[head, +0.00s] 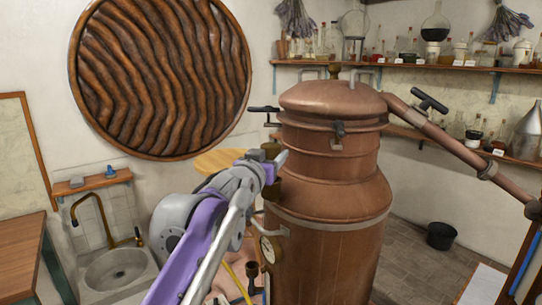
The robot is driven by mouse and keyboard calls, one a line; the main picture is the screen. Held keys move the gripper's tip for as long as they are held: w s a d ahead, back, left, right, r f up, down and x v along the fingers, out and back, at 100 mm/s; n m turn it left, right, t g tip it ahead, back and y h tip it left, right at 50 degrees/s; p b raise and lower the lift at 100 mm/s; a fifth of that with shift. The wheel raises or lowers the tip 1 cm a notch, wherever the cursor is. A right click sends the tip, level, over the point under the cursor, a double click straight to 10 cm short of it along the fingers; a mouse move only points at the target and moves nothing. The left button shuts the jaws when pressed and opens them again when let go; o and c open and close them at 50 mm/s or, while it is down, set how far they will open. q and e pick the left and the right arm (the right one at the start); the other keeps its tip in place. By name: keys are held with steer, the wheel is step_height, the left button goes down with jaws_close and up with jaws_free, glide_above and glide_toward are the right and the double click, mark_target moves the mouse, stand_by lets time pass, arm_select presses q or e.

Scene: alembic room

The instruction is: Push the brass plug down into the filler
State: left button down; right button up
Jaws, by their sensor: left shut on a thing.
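The large copper still (330,200) stands right of centre. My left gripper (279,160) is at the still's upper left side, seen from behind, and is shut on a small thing. A dull brass piece (271,149), which looks like the plug, shows just above and behind the fingers. A brownish brass stub (273,188), which looks like the filler, shows just below the gripper against the still's shoulder. My gripper and wrist hide the space between the two, so I cannot tell whether they touch. My right gripper is out of view.
A black-handled valve (263,109) juts left from the still above my gripper. A pressure gauge (268,249) sits below. A copper pipe (450,140) slopes down right. A sink (115,268) is at left, a black bucket (441,236) on the floor at right.

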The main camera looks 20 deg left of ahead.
arm_select(q)
steer(key=shift+f+b, duration=0.85)
steer(key=shift+f, duration=1.5)
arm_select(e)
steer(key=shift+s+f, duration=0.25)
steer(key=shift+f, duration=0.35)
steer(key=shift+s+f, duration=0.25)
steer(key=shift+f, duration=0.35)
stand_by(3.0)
arm_select(q)
steer(key=shift+c, duration=0.5)
jaws_free()
